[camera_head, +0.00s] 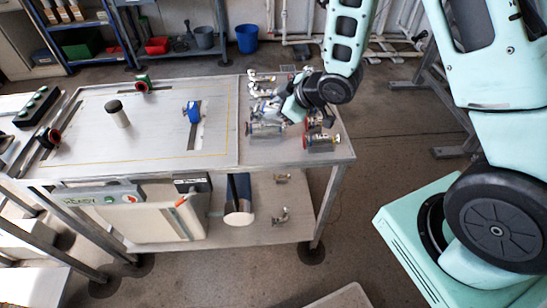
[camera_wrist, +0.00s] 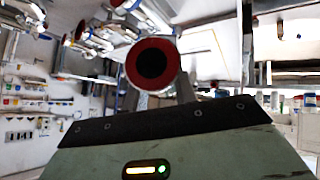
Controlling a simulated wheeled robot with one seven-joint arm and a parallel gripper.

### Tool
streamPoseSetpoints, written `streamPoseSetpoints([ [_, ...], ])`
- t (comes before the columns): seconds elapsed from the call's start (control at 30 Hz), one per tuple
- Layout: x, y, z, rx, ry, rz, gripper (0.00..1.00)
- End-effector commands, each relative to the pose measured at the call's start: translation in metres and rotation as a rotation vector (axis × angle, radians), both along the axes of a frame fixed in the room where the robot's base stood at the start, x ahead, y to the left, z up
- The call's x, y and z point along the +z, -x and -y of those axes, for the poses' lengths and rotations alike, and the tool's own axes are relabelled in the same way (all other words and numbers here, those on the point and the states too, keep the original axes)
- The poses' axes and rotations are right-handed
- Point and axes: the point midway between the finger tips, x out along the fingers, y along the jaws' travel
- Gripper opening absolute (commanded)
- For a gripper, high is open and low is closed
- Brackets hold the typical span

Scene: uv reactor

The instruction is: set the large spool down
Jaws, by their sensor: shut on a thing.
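My gripper (camera_head: 287,112) is over the right end of the table and shut on the large spool. In the wrist view the large spool (camera_wrist: 153,64) shows end-on as a dark round face with a red rim, just beyond the gripper body. Its far end is hidden. In the head view it overlaps a cluster of metal fittings, so its outline and whether it touches the tabletop cannot be made out.
Several metal spool pieces, including one with a red end (camera_head: 322,141), stand near the table's (camera_head: 225,165) right edge.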

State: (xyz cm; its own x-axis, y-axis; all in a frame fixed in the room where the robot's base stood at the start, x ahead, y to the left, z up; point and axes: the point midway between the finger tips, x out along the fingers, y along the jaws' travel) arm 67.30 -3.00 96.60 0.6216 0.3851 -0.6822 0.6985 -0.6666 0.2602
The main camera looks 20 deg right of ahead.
Motion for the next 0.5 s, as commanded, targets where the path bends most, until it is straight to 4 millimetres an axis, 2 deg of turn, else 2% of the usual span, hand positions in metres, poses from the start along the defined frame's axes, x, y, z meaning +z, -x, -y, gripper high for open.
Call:
streamPoseSetpoints([
  [0.1,-0.001,0.002,-0.016,0.168,0.0,0.006,0.0],
  [0.2,0.001,0.006,-0.023,0.282,0.0,0.004,0.0],
  [0.4,0.003,0.013,-0.028,0.418,0.0,0.001,0.0],
  [0.5,-0.004,0.015,-0.029,0.443,0.0,-0.003,0.0],
])
